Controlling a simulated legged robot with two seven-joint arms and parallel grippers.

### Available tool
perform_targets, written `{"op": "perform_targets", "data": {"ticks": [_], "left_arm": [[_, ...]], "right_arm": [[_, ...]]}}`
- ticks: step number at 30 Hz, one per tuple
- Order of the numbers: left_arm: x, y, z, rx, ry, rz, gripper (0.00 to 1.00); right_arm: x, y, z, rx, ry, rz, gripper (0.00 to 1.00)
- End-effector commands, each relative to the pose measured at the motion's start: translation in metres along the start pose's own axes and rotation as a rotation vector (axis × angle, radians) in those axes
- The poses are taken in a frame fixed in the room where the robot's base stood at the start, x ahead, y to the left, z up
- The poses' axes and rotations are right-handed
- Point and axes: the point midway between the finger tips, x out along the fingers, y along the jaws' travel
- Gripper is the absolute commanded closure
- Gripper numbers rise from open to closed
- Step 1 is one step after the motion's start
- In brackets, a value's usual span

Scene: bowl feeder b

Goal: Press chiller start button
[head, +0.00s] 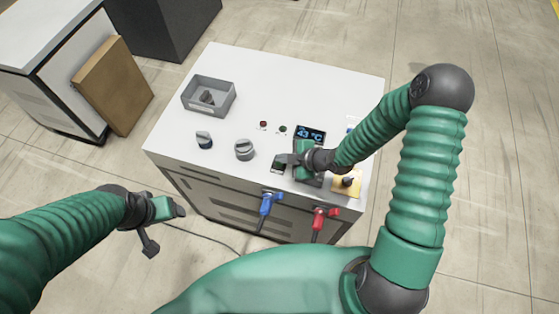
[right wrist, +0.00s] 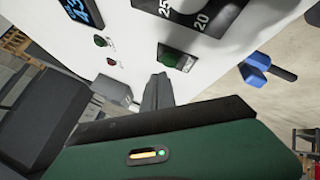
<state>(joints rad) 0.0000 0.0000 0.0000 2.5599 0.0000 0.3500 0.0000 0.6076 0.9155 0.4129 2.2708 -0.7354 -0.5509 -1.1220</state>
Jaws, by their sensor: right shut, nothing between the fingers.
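The chiller is a cabinet with a white top (head: 225,68) and a display (head: 311,134) reading 43 °C. A square green button in a dark frame with a small label (right wrist: 172,58) is on the white panel in the right wrist view. The right gripper is shut and empty. Its fingertips (right wrist: 161,80) point at the panel just beside the green button; I cannot tell whether they touch. My left gripper (head: 165,226) is off the cabinet's front left, empty, with its fingers apart.
A red lamp (head: 263,124) and a green lamp (head: 283,129) sit left of the display. Two knobs (head: 204,140) (head: 244,150) and a grey bin (head: 221,107) are further left. Blue (head: 267,203) and red (head: 319,218) valve handles stick out in front. A yellow plate (head: 352,189) is at right.

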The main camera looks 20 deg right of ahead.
Motion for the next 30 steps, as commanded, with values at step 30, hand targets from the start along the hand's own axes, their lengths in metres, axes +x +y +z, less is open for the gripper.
{"op": "perform_targets", "data": {"ticks": [30], "left_arm": [[-0.04, 0.0, -0.009, 0.0, 0.0, 0.0, 0.28]], "right_arm": [[-0.034, 0.025, -0.025, -0.001, 0.0, 0.0, 1.0]]}}
